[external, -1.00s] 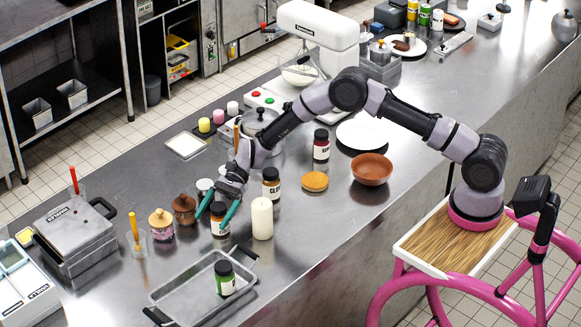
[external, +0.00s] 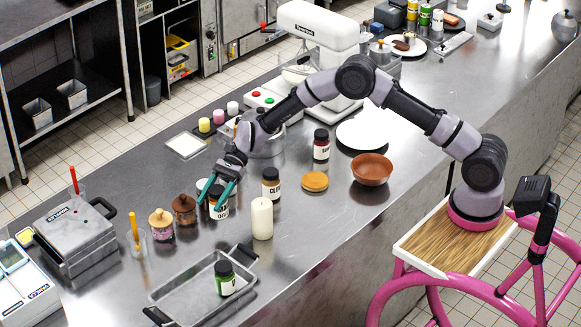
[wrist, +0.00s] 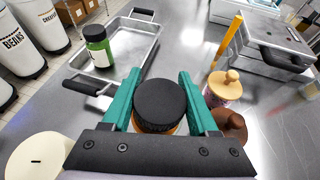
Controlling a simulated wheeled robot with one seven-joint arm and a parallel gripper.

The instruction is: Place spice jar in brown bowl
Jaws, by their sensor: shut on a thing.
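A spice jar (external: 219,208) with a black lid and a white label is between the teal fingers of my gripper (external: 214,194), which is shut on it. The jar looks upright and a little above the counter. In the wrist view its black lid (wrist: 162,103) fills the gap between the fingers, with a bit of orange under the lid; its label is hidden there. The brown bowl (external: 371,170) stands on the counter to the right, near the front edge, and looks empty. The bowl is outside the wrist view.
A white candle (external: 262,220) and a black-lidded jar (external: 271,184) stand just right of the held jar. Wooden-lidded pots (external: 184,210) are to its left. An orange-brown disc (external: 315,182), a dark-red jar (external: 321,146) and a white plate (external: 362,134) lie near the bowl. A tray (external: 180,290) holds a green jar (external: 225,280).

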